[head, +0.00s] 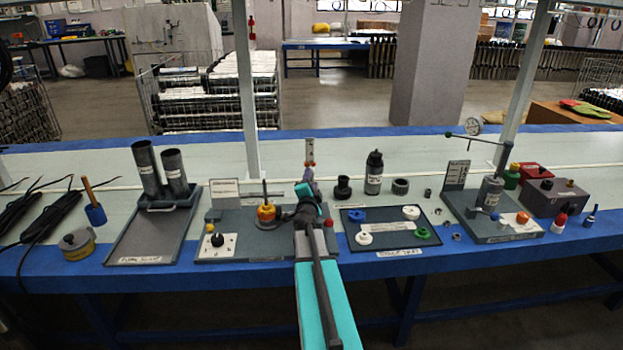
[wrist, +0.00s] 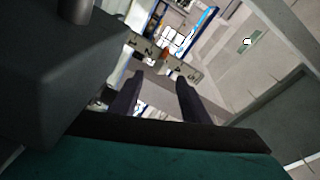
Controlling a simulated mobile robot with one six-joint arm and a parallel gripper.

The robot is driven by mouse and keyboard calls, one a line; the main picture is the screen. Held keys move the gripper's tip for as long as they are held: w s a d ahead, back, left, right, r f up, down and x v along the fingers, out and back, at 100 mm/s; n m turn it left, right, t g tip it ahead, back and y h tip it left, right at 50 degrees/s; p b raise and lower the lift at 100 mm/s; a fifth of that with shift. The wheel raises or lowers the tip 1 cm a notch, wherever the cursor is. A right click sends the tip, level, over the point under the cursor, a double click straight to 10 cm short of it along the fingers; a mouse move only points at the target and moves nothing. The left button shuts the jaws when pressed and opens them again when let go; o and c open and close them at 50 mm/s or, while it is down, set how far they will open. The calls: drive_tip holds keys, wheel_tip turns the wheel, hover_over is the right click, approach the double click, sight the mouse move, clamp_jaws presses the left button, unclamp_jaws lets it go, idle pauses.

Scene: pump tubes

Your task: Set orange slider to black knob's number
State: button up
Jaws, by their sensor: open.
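The orange slider (head: 310,164) shows small in the head view, low on an upright pale scale plate (head: 310,146) behind the board. In the wrist view the orange slider (wrist: 164,56) sits by a grey numbered strip (wrist: 147,46), just beyond my fingertips. The exact number beside it is too small to tell. My gripper (head: 308,176) is in front of the slider; in the wrist view its two dark fingers (wrist: 160,80) are apart with nothing between them. The black knob (head: 217,239) sits on a white dial plate (head: 206,251) at the board's left front; its number is unreadable.
An orange and yellow knob (head: 266,212) with a post stands left of my arm. A red button (head: 329,223) is close on the right.

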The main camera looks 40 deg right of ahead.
drive_tip(key=shift+v, duration=3)
